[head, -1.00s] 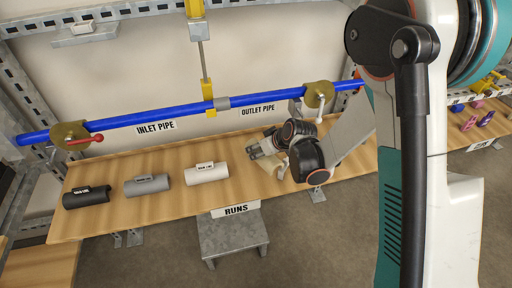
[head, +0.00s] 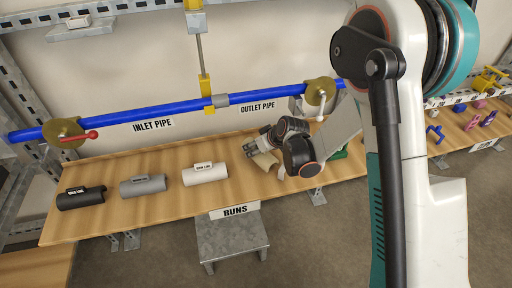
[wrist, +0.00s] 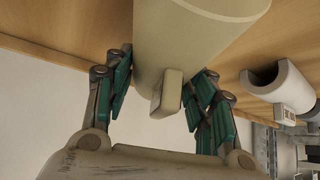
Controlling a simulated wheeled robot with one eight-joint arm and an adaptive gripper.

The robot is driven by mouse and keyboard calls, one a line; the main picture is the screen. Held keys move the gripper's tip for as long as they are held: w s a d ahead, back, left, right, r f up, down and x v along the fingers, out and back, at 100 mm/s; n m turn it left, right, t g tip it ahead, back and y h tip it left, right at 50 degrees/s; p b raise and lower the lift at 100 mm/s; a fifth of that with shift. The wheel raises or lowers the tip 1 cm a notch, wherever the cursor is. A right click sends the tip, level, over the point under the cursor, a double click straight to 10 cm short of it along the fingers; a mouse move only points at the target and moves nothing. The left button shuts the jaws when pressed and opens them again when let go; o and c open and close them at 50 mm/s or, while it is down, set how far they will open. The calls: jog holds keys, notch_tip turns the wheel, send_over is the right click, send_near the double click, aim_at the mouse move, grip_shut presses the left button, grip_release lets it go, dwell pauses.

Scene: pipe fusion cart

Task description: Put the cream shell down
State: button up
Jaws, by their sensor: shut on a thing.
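The cream shell (wrist: 190,35) fills the top middle of the wrist view as a large half-pipe with a block-like handle (wrist: 167,92) facing me. My wrist hides the rest. I cannot tell whether the shell touches the shelf.
Black (head: 80,199), grey (head: 143,185) and white (head: 205,175) shells lie in a row left of my gripper. A blue pipe (head: 160,117) with valves runs above the shelf. A grey step (head: 232,240) stands below the RUNS label (head: 234,210).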

jog(key=shift+f, duration=0.25)
jog(key=shift+f, duration=0.3)
jog(key=o, duration=1)
jog(key=shift+c, duration=0.2)
jog(key=shift+r, duration=0.6)
jog(key=p+v, duration=0.4)
jog(key=v, duration=0.8)
